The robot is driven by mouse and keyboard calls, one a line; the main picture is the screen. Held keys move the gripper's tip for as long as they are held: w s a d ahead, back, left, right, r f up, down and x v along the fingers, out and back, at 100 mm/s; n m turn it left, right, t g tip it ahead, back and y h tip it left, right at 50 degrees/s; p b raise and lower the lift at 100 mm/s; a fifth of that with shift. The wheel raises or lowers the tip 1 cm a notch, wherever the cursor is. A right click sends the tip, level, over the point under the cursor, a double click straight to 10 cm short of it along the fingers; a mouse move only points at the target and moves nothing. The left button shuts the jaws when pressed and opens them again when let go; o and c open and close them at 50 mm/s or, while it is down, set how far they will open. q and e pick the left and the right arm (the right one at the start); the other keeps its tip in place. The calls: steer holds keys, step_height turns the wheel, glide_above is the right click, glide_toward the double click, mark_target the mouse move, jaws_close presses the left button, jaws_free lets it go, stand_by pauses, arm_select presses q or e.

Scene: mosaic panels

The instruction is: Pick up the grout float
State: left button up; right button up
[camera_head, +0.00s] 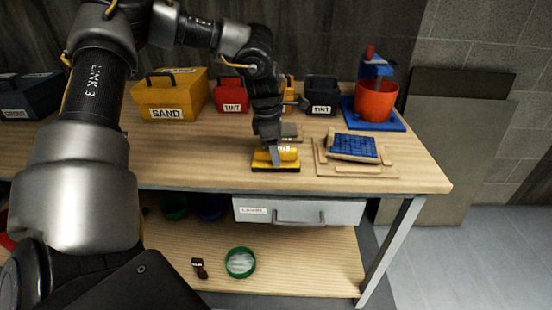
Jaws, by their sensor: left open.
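The grout float (276,160) has a yellow body on a dark base and lies on the workbench (210,155) near its front edge. My left gripper (276,156) points down right at the float, with its fingers over the yellow part. The gripper is open. Its fingers hide part of the float, and I cannot tell whether they touch it. My right gripper is not in view.
Right of the float is a wooden board (326,168) with a blue mosaic panel (354,147). Behind stand a yellow SAND box (171,97), a red TINT box (230,98), a black TINT box (321,100) and a red bucket (377,103). A drawer (270,212) hangs below.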

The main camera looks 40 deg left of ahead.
arm_select(q)
jaws_close()
steer(key=shift+r, duration=0.1)
